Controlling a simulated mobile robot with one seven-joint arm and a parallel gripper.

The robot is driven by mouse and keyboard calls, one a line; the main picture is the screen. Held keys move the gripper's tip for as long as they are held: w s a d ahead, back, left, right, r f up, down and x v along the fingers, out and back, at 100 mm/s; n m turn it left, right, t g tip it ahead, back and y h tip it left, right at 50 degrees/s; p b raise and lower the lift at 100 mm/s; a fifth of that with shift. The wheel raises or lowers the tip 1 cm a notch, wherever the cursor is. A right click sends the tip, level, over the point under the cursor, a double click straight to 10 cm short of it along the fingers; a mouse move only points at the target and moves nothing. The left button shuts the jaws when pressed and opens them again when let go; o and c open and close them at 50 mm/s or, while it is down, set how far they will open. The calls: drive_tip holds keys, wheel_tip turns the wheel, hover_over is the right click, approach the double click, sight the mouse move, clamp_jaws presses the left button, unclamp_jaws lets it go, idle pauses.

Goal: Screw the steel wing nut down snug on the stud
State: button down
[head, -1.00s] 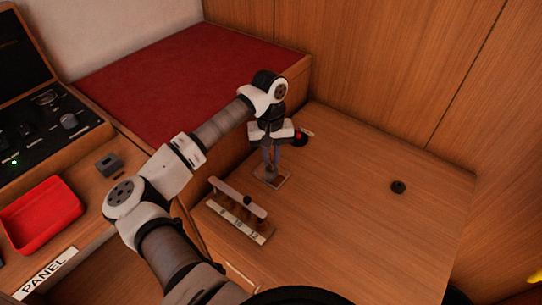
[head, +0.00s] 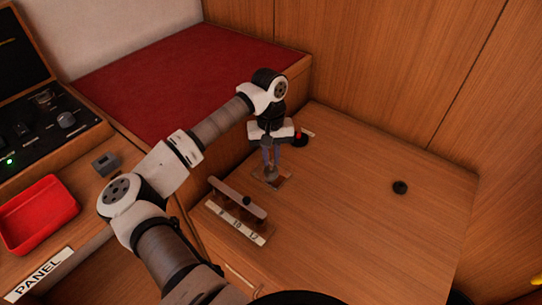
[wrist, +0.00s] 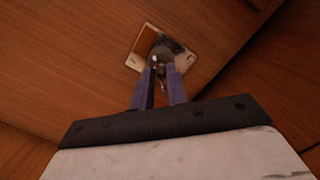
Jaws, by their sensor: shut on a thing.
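My gripper (head: 271,168) points down over a small square metal plate (head: 285,181) on the wooden top. In the wrist view my gripper (wrist: 160,78) has its two bluish fingers shut on the steel wing nut (wrist: 163,60), a small grey shape above the plate (wrist: 133,62). The stud is hidden by the fingers and the nut. I cannot tell how far down the nut sits.
A labelled wooden rack (head: 236,222) with a grey bar stands close in front of the plate. A black and red knob (head: 300,138) lies behind. A black ring-like piece (head: 400,187) is to the right. A red tray (head: 38,213) and small grey box (head: 105,163) are left.

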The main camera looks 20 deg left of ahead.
drive_tip(key=shift+f+b, duration=0.85)
drive_tip(key=shift+b, duration=0.15)
drive_tip(key=f+m+b, duration=0.1)
drive_tip(key=b, duration=0.2)
drive_tip(key=shift+m, duration=0.3)
drive_tip(key=m+b, duration=0.2)
drive_tip(key=m, duration=0.1)
drive_tip(key=m+y+b, duration=0.1)
drive_tip(key=m, duration=0.1)
drive_tip(key=shift+r+b, duration=0.3)
drive_tip(key=shift+d+r+m, duration=0.1)
drive_tip(key=shift+r+m, duration=0.15)
drive_tip(key=shift+m, duration=0.95)
drive_tip(key=c, duration=0.9)
unclamp_jaws()
drive_tip(key=shift+o, duration=0.2)
